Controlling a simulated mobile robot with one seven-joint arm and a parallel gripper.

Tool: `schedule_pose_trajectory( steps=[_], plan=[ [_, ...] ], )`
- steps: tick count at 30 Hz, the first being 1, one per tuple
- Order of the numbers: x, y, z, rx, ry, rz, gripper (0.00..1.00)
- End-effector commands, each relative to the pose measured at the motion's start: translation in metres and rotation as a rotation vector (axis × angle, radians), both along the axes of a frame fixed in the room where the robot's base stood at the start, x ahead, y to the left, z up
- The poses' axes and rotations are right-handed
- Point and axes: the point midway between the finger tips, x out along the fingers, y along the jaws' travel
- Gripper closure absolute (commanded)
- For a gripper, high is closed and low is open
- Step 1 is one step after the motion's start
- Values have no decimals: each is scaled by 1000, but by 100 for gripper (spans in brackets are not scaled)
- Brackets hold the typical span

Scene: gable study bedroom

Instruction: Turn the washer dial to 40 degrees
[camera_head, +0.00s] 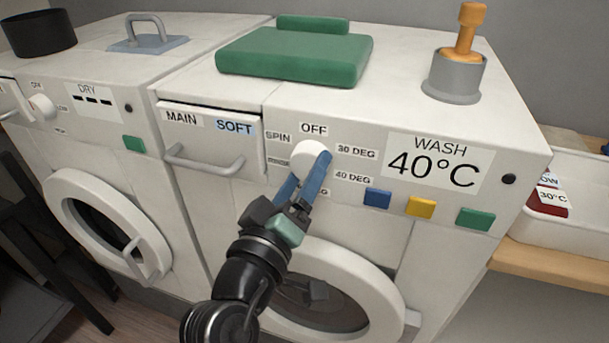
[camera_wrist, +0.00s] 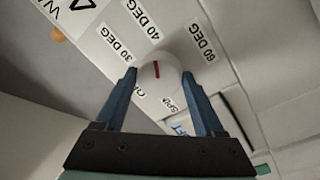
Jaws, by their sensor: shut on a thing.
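The white round washer dial (camera_head: 308,151) sits on the washer's front panel, among the labels OFF, SPIN, 30 DEG and 40 DEG. My gripper (camera_head: 307,172) reaches up to it from below, its blue fingers on either side. In the wrist view my gripper (camera_wrist: 158,74) is shut on the dial (camera_wrist: 160,86), one finger at each side. The dial's red mark points up in that view, roughly towards the 40 DEG label (camera_wrist: 146,19); exact alignment is hard to tell. The 60 DEG label (camera_wrist: 203,42) is right of it. A panel (camera_head: 433,165) reads WASH 40°C.
Blue (camera_head: 377,198), yellow (camera_head: 420,207) and green (camera_head: 475,218) buttons lie right of the dial. The detergent drawer (camera_head: 209,136) with its handle is to the left. The round washer door (camera_head: 390,283) is below, partly behind my arm. A dryer (camera_head: 85,135) stands at left.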

Motion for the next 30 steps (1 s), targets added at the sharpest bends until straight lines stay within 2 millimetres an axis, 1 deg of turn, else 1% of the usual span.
schedule_pose_trajectory(
  steps=[5,6,8,9,10,17,20,23,26,30],
  plan=[
    [0,0,0,-1,2,-2,85],
    [0,0,0,-1,2,-2,22],
    [0,0,0,-2,1,-1,11],
    [0,0,0,-2,1,-1,4],
    [0,0,0,-2,1,-1,0],
    [0,0,0,-2,1,0,0],
    [-5,2,-1,-2,0,1,0],
    [-18,7,-3,-2,0,2,0],
    [-37,15,-5,-3,1,4,0],
    [-68,26,-8,-2,3,3,0]
  ],
)
